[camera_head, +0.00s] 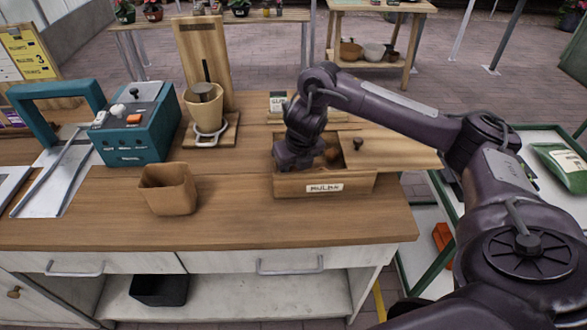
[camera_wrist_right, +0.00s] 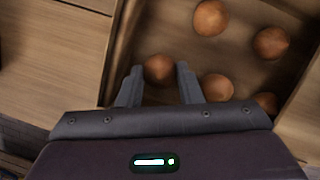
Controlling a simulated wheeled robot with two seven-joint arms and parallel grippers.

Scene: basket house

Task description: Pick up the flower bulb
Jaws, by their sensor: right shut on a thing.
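Several round brown flower bulbs lie in a wooden box labelled for bulbs (camera_head: 292,185) on the workbench. My right gripper (camera_head: 298,160) reaches down into the left part of this box. In the right wrist view, the right gripper (camera_wrist_right: 159,80) has its fingers on either side of one flower bulb (camera_wrist_right: 159,69) and is shut on it. Other bulbs (camera_wrist_right: 210,18) lie loose beside and beyond it. In the head view the gripper hides most of the box's inside, and one bulb (camera_head: 333,153) shows beside it. My left gripper is not in view.
A brown square pot (camera_head: 169,188) stands on the bench to the left. Behind it are a teal machine (camera_head: 138,125) and a tan pot on a stand (camera_head: 205,108). The front bench top is clear.

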